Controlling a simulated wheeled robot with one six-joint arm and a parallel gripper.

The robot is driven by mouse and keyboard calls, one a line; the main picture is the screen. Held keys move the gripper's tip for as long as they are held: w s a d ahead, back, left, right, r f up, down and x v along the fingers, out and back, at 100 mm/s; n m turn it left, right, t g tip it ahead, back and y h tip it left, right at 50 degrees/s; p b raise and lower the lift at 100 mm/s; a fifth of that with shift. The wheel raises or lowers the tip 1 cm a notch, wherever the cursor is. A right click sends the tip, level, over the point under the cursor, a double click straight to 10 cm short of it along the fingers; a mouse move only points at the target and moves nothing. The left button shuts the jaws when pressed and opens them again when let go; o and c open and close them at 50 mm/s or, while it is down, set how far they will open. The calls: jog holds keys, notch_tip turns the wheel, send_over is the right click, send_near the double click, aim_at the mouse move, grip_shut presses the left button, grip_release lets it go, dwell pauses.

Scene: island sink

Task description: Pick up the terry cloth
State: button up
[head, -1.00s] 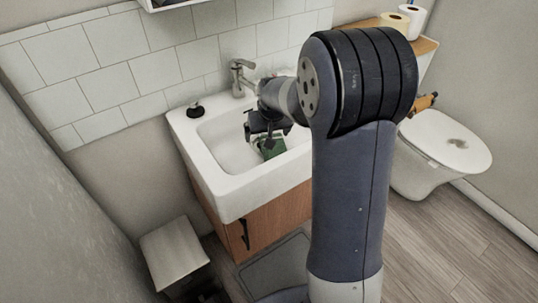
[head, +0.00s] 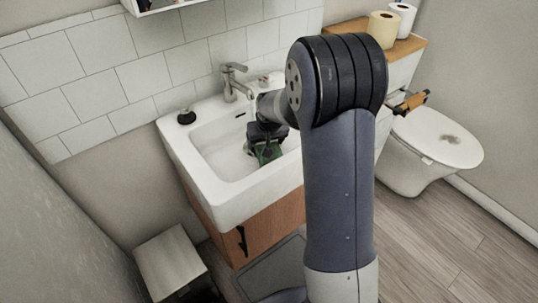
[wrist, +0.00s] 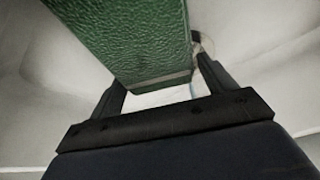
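A green thing with a pebbled surface, which looks like the terry cloth (head: 268,154), is in the white sink basin at its right side. In the wrist view the green thing (wrist: 140,38) fills the top middle and shows as a thick block with a pale lower edge. My gripper (head: 266,142) is down in the basin at the green thing. In the wrist view its fingers (wrist: 162,85) are spread, one at each side of the green thing. The fingertips are partly hidden, so I cannot tell whether they press on it.
The basin rim (head: 228,212) surrounds my gripper. A faucet (head: 234,80) stands behind, and a dark round item (head: 186,117) sits on the back left rim. A toilet (head: 430,145) is to the right, and a small stool or bin (head: 172,262) is at lower left.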

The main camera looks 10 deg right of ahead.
jog(key=c, duration=0.8)
jog(key=shift+o, duration=0.2)
jog(key=shift+r, duration=0.1)
notch_tip(320, 180, up, 28)
jog(key=p, duration=0.3)
jog(key=shift+p, duration=0.35)
